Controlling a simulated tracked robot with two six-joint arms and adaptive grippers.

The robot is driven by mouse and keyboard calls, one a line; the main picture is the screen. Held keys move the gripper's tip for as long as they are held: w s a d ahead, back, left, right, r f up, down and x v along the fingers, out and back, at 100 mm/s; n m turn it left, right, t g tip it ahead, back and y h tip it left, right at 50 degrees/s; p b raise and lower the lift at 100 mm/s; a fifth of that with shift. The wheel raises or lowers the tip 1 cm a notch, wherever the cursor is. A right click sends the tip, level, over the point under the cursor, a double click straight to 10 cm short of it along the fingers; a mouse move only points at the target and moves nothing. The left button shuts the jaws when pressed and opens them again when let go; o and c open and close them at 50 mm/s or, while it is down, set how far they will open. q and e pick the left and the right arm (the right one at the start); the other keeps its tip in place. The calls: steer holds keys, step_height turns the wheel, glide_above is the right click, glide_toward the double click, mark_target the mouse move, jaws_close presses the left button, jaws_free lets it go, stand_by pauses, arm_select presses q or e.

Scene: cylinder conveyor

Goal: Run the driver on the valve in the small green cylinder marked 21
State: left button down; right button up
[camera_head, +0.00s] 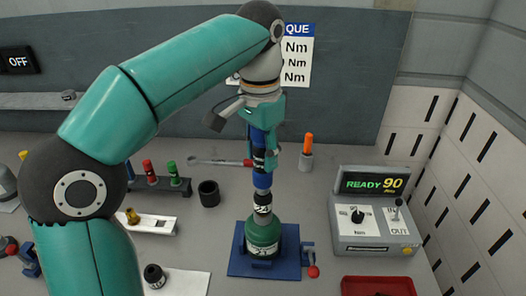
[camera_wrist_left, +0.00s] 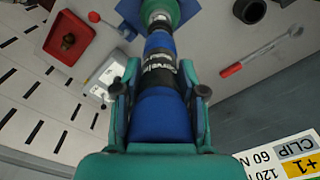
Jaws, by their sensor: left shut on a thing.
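My left gripper (camera_head: 262,150) is shut on the blue driver (camera_head: 262,180), which it holds upright, nose down. The driver also shows between the fingers in the left wrist view (camera_wrist_left: 162,118). Below it, the small green cylinder (camera_head: 263,240) stands upright in a blue holder (camera_head: 289,262). The driver's nose is in line with the cylinder's top and appears to meet it; the valve is hidden there. White marks show near the joint, too small to read surely. The cylinder's green top edge also shows in the left wrist view (camera_wrist_left: 188,9). My right gripper is not in view.
A control box (camera_head: 372,238) reading READY 90 stands to the right, behind a red tray (camera_head: 378,286). A white tray (camera_head: 150,224) lies left.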

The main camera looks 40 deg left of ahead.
arm_select(q)
steer(key=shift+f+p, duration=0.25)
steer(key=shift+p, duration=0.1)
stand_by(0.7)
steer(key=shift+r+p, duration=0.1)
steer(key=shift+p, duration=0.2)
steer(key=shift+f, duration=0.25)
stand_by(0.5)
steer(key=shift+f+p, duration=0.25)
steer(key=shift+p, duration=0.85)
stand_by(0.6)
steer(key=shift+p, duration=0.35)
stand_by(0.4)
steer(key=shift+r+p, duration=0.5)
steer(key=shift+r, duration=2.65)
